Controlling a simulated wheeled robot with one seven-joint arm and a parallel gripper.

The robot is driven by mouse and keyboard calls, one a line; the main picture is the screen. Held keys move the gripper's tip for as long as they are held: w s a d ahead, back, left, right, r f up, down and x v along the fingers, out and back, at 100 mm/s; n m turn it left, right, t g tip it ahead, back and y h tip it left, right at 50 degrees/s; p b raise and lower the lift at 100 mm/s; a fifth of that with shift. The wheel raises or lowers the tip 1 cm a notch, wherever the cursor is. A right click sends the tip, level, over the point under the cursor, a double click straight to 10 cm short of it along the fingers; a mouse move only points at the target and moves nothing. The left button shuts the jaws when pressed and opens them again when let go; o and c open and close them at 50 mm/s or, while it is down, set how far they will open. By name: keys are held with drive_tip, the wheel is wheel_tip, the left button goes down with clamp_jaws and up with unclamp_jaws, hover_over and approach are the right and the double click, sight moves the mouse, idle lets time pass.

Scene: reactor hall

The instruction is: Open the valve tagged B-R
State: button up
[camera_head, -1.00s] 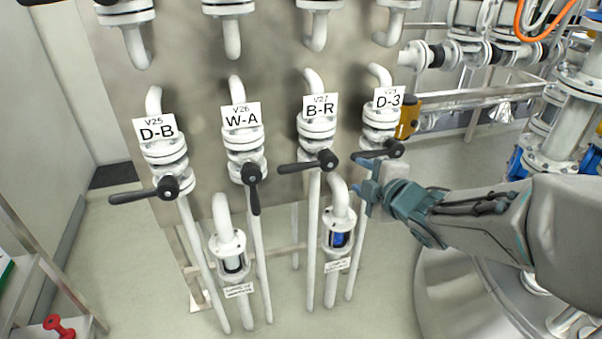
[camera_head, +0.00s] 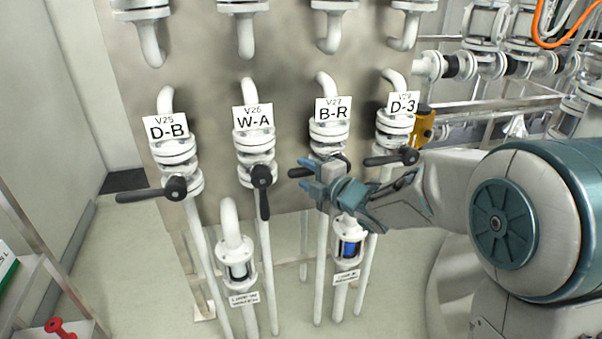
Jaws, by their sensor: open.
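The valve tagged B-R (camera_head: 329,133) is a white flanged valve in a row of several on the panel, with its tag (camera_head: 333,109) above it. Its black lever (camera_head: 299,172) points left, across the pipe. My gripper (camera_head: 305,175) is open in front of this lever, and its blue-grey fingers overlap the lever in the picture. I cannot tell whether they touch it. The gripper hides the lever's middle and part of the pipe below the valve.
The valve W-A (camera_head: 254,146) on the left has its lever hanging down. The levers of D-B (camera_head: 176,153) and D-3 (camera_head: 394,128) point left. A sight glass (camera_head: 349,242) stands just below my gripper. An orange-yellow part (camera_head: 424,124) is beside D-3.

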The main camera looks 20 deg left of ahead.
drive_tip(key=shift+x, duration=1.1)
clamp_jaws()
